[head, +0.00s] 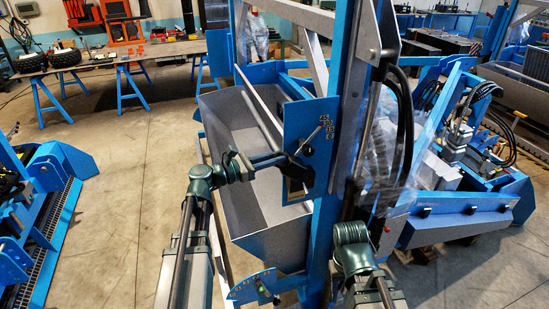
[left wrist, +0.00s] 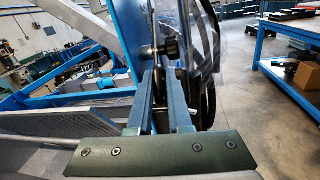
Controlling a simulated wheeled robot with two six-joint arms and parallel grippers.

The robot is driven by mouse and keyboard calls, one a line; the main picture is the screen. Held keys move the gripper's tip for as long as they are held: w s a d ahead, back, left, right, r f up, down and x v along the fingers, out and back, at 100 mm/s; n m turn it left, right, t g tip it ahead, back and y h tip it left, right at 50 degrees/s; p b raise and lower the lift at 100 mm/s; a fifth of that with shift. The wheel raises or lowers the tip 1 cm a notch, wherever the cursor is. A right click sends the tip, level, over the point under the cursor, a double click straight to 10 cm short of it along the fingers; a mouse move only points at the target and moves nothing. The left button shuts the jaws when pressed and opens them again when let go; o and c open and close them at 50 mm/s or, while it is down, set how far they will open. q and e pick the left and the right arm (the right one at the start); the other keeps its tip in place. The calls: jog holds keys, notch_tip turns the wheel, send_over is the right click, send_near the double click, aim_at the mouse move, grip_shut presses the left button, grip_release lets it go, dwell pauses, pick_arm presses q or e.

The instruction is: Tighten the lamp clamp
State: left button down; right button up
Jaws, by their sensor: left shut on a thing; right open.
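A blue plate (head: 305,120) with a number scale stands against the blue upright post and carries a thin clamp lever (head: 314,133). My left gripper (head: 303,168) reaches in from the left at this plate. In the left wrist view its fingers (left wrist: 165,88) are closed on a dark slim part, which seems to be the clamp's handle and is mostly hidden. A black knob (left wrist: 170,48) shows just beyond the fingertips. I cannot make out a lamp. My right gripper (head: 350,195) is beside the post, dark and partly hidden, open with nothing visible in it.
A grey metal hopper (head: 235,130) lies behind my left arm. Black hoses (head: 402,120) hang right of the post. A lower blue scale plate (head: 252,288) sits near the front.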

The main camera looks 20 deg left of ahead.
pick_arm(q)
jog(key=shift+w+a+r, duration=0.1)
jog(key=shift+w+a, duration=0.05)
jog(key=shift+a, duration=0.05)
jog(key=shift+r+p, duration=0.35)
jog(key=shift+p, duration=0.2)
jog(key=shift+r+y+p, duration=0.3)
jog(key=shift+r+p, duration=0.05)
jog(key=shift+p, duration=0.55)
jog(key=shift+f, duration=0.2)
jog(key=c, duration=0.9)
grip_release()
jog(key=shift+f+g, duration=0.1)
jog(key=shift+g, duration=0.2)
